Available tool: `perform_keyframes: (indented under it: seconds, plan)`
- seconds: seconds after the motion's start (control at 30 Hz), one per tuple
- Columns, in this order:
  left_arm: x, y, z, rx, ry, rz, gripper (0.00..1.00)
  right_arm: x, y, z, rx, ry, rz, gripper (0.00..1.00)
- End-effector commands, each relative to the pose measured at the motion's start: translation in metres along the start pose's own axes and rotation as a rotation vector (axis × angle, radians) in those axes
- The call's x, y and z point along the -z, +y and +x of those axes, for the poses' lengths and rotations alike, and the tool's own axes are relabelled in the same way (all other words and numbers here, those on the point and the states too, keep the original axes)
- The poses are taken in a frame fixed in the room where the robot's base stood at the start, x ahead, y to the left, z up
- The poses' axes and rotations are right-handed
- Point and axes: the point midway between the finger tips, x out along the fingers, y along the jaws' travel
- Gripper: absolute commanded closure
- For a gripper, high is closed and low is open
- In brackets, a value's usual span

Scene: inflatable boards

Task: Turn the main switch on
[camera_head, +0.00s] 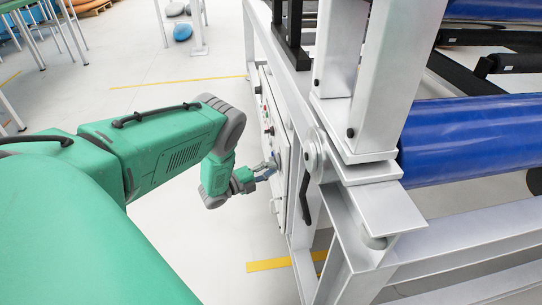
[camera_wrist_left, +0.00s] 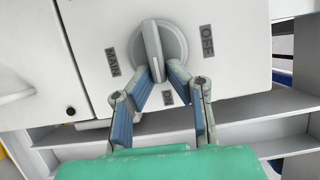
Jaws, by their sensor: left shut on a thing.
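The main switch (camera_wrist_left: 153,50) is a grey round knob with a raised handle bar on a white panel (camera_wrist_left: 245,75), in the left wrist view. Labels beside it read MAIN at left, OFF at right and ON below. The bar stands nearly upright in the picture, its lower end near the ON label. My left gripper (camera_wrist_left: 158,74) is shut on the lower end of this bar, one finger at each side. In the head view the left gripper (camera_head: 268,170) is at the panel's face, and the switch is too small and covered to make out.
The panel belongs to a grey metal machine frame (camera_head: 345,200) with blue rollers (camera_head: 465,135) at right. A black lever (camera_head: 305,200) hangs near the panel. Small buttons (camera_head: 268,130) sit farther along it.

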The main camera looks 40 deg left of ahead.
Motion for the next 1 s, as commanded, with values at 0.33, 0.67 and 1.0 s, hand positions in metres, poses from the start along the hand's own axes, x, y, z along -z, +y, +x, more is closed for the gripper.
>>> perform_keyframes:
  seconds: [0.33,0.67,1.0]
  plan:
    - [-0.002,0.006,-0.006,-0.017,-0.007,0.003,1.0,0.0,0.0,0.0,0.0,0.0,0.0,0.6]
    - [-0.001,0.002,-0.003,-0.007,-0.002,0.002,0.68,0.0,0.0,0.0,0.0,0.0,0.0,0.6]
    - [-0.001,0.003,-0.039,-0.01,-0.003,0.001,0.68,-0.001,0.0,0.0,0.001,0.003,0.0,0.6]
